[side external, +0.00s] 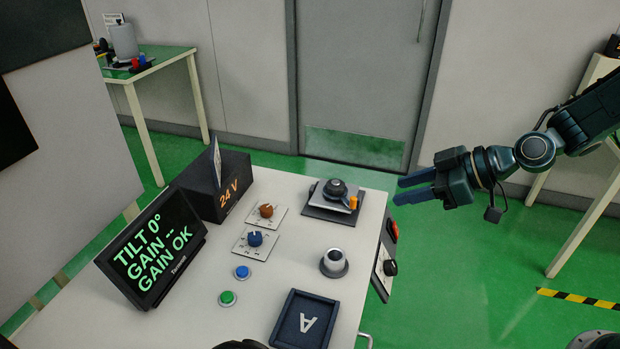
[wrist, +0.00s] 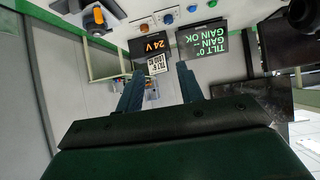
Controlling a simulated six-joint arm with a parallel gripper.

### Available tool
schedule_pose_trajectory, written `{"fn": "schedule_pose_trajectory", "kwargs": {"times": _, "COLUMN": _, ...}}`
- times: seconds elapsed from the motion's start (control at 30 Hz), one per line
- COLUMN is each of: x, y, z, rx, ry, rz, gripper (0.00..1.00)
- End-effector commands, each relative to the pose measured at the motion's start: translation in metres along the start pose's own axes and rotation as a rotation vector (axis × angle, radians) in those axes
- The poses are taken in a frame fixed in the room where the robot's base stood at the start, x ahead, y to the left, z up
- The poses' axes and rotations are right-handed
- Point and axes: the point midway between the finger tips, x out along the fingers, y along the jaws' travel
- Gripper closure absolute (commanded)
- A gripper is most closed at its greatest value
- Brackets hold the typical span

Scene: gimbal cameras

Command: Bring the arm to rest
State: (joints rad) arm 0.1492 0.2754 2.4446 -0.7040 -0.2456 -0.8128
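My gripper (side external: 400,190) hangs in the air to the right of the white table (side external: 300,178), beyond its edge. Its two blue fingers point left in the side view. In the wrist view my gripper (wrist: 160,69) has a clear gap between its fingers, with nothing held in it. The fingers appear to touch nothing. The dark screen (side external: 150,248) on the table reads "TILT 0°", "GAIN --" and "GAIN OK"; it also shows in the wrist view (wrist: 203,45).
On the table are a 24 V box (side external: 222,190), an orange knob (side external: 266,210), a blue knob (side external: 255,238), a gimbal-like device (side external: 335,192), a grey-topped round knob (side external: 334,262), blue and green buttons (side external: 228,298) and a tray marked A (side external: 284,318). Green floor around my gripper is clear.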

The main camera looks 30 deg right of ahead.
Motion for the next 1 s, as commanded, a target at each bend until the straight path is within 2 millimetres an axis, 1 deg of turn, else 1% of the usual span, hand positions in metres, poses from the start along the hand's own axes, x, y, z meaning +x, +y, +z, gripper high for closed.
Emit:
{"fn": "schedule_pose_trajectory", "kwargs": {"times": 0.03, "x": -0.008, "y": -0.004, "z": -0.004, "rx": -0.008, "ry": -0.019, "rz": 0.001, "gripper": 0.63}}
{"fn": "schedule_pose_trajectory", "kwargs": {"times": 0.13, "x": -0.024, "y": -0.009, "z": -0.006, "rx": -0.006, "ry": -0.069, "rz": 0.007, "gripper": 0.63}}
{"fn": "schedule_pose_trajectory", "kwargs": {"times": 0.43, "x": -0.075, "y": -0.022, "z": -0.005, "rx": 0.039, "ry": -0.217, "rz": 0.070, "gripper": 0.63}}
{"fn": "schedule_pose_trajectory", "kwargs": {"times": 0.77, "x": -0.141, "y": -0.034, "z": 0.004, "rx": 0.160, "ry": -0.348, "rz": 0.203, "gripper": 0.63}}
{"fn": "schedule_pose_trajectory", "kwargs": {"times": 1.0, "x": -0.192, "y": -0.045, "z": 0.016, "rx": 0.297, "ry": -0.409, "rz": 0.322, "gripper": 0.63}}
